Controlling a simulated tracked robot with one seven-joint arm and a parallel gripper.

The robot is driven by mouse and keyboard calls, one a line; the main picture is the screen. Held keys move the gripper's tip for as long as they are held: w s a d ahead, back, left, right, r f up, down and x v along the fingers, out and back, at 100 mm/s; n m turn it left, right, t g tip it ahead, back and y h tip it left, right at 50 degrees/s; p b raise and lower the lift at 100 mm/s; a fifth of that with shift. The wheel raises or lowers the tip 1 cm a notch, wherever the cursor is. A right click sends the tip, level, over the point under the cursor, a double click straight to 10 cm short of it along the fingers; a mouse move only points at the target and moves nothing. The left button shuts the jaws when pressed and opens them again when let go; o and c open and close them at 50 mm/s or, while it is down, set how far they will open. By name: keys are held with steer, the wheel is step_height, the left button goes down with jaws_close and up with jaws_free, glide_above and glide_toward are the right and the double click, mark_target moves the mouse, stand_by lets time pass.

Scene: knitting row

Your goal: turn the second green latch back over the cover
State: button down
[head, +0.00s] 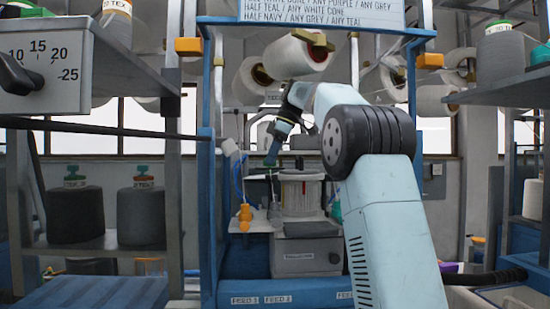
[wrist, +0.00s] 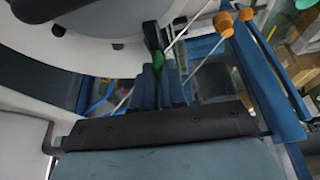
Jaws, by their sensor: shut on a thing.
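My gripper (head: 271,158) reaches down at the left side of a pale ribbed drum with a flat top (head: 300,192), inside the blue frame. In the wrist view my gripper (wrist: 157,72) is shut on a small green latch (wrist: 158,60), which shows between the narrow blue fingers with a dark upright part above it. A large pale rounded body (wrist: 95,45) fills the upper left of the wrist view; I cannot tell for certain whether it is the cover. In the head view the latch is too small to tell from the fingertips. A green-teal piece (head: 336,211) shows right of the drum, partly behind my arm.
Orange knobs (wrist: 224,22) on thin rods stand right of the gripper. An orange bottle-like item (head: 245,213) stands left of the drum. A blue post (head: 207,180) bounds the bay on the left. Yarn cones (head: 296,55) hang above. Dark cones (head: 75,215) sit on the left shelf.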

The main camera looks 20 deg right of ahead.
steer(key=shift+n, duration=0.6)
steer(key=c, duration=1.2)
jaws_free()
